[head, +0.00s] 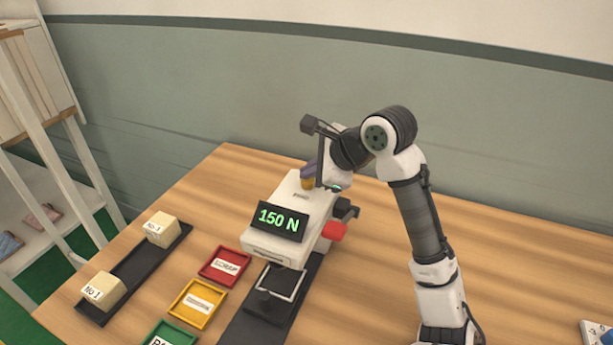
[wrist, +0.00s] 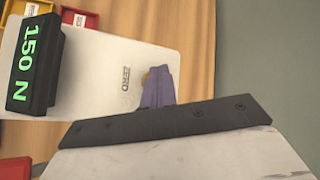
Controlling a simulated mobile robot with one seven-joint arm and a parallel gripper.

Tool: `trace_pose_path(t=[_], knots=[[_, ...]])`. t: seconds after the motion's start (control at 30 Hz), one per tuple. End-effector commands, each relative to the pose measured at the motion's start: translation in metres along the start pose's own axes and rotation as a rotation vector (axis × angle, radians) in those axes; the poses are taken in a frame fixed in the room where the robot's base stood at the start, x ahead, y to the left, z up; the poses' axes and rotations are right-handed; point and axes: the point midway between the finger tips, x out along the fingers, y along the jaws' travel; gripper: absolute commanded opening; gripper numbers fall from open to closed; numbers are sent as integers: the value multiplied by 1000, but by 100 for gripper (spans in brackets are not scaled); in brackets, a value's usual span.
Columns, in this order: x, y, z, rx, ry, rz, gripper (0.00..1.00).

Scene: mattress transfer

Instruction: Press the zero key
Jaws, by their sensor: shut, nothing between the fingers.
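The white tester (head: 292,192) stands on the table, and its dark display (head: 280,221) reads 150 N in green. The printed word ZERO (wrist: 125,78) is on its top face in the wrist view. The zero key (head: 307,184) shows as a small orange-yellow round piece near the back of that top. In the wrist view only a sliver of the key (wrist: 146,76) shows, and the purple fingers hide the rest. My gripper (head: 308,171) is shut and empty, with its purple fingertips (wrist: 157,88) right at the key. I cannot tell whether they touch it.
A black tray (head: 140,272) at left holds two foam blocks marked No 1 (head: 103,291). Red (head: 224,266), yellow (head: 197,304) and green (head: 170,335) labelled bins line the front. A red knob (head: 333,231) sticks out at the tester's right side. The table right of my arm is mostly clear.

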Motion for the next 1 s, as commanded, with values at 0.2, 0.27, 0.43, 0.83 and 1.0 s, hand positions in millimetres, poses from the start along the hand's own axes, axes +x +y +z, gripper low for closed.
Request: trace_pose_path(t=[0.2,0.27,0.43,0.83,1.0], knots=[[-3,-2,1,-1,1,-2,0],[-5,-3,3,-2,1,-2,0],[-16,-11,11,-2,0,-3,0],[-39,-28,28,-2,1,-3,0],[-38,-27,27,-2,1,-3,0]])
